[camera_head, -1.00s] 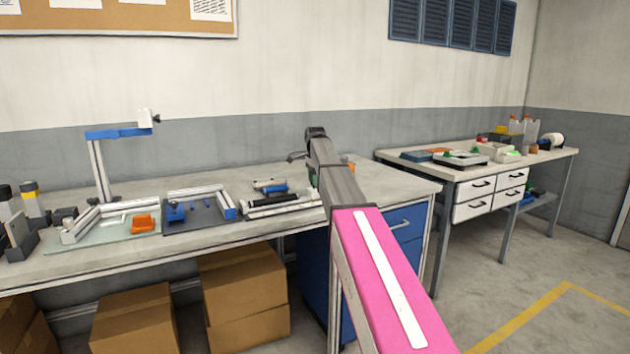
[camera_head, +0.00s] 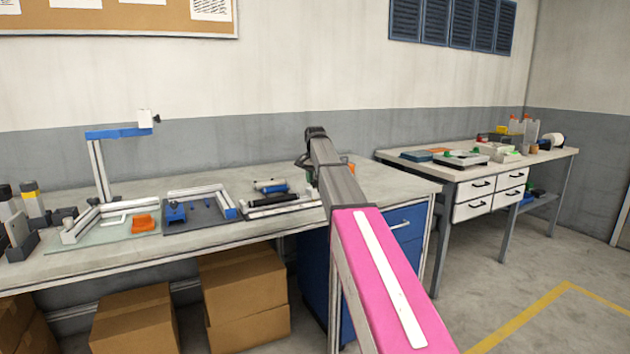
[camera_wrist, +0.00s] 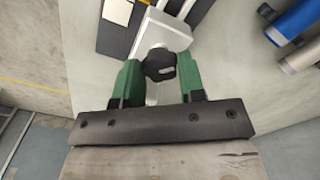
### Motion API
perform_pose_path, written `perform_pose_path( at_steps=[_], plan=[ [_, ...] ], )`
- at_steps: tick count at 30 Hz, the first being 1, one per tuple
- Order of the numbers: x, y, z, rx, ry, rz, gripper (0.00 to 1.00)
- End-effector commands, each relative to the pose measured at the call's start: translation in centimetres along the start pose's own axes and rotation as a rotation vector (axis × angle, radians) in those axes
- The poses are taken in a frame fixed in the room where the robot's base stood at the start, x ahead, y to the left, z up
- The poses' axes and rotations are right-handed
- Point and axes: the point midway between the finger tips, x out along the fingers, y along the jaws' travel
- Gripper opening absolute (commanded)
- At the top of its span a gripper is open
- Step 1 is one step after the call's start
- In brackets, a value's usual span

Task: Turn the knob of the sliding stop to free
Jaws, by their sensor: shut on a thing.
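In the wrist view a dark lobed knob (camera_wrist: 159,64) sits between the two green fingers of my gripper (camera_wrist: 159,72), which is shut on it. A pale rail part (camera_wrist: 166,32) runs up from behind the knob. Which way the knob is turned cannot be told. In the head view my arm reaches to the bench's right part, and my wrist hides the knob and the stop.
On the bench (camera_head: 275,222), a blue-and-white frame on a dark mat (camera_head: 195,215) and an orange piece (camera_head: 144,223) on a glass plate lie to the left. Blue and silver cylinders (camera_wrist: 290,22) lie right of my gripper in the wrist view. Cardboard boxes (camera_head: 243,290) stand under the bench.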

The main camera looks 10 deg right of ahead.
Motion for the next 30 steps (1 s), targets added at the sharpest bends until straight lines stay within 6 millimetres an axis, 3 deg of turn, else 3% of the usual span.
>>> perform_pose_path(
  at_steps=[30],
  plan=[
    [-0.08, -0.12, 0.00, -0.966, 0.001, 0.000, 0.13]
  ],
)
